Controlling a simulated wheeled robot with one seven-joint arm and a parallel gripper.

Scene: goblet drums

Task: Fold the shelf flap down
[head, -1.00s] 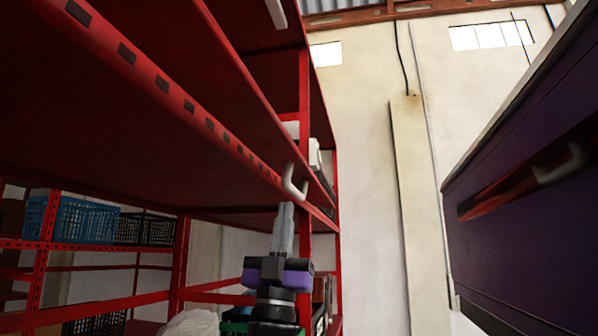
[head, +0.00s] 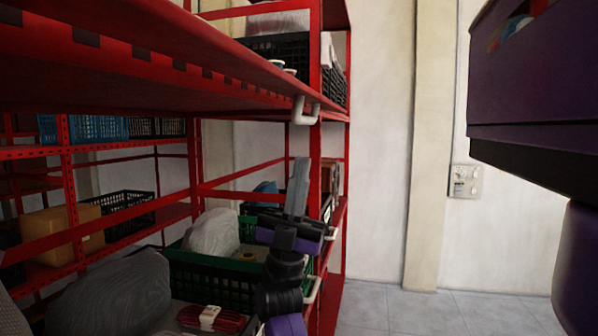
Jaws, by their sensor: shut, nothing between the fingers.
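The red shelf flap (head: 190,82) shows in the head view as a long red panel, with dark slots along its near edge. It reaches from the upper left toward the upright at the middle. A white handle (head: 303,118) is fixed near its far end. My gripper (head: 300,165) points upward below this handle, with its grey fingers together and empty.
Below are a green crate (head: 210,278) with a pale wrapped bundle (head: 213,234), a blue crate (head: 98,128) and a yellowish box (head: 62,235). A black crate (head: 275,47) stands above. Red uprights (head: 315,60) stand near my gripper. Grey floor (head: 400,312) is clear at right.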

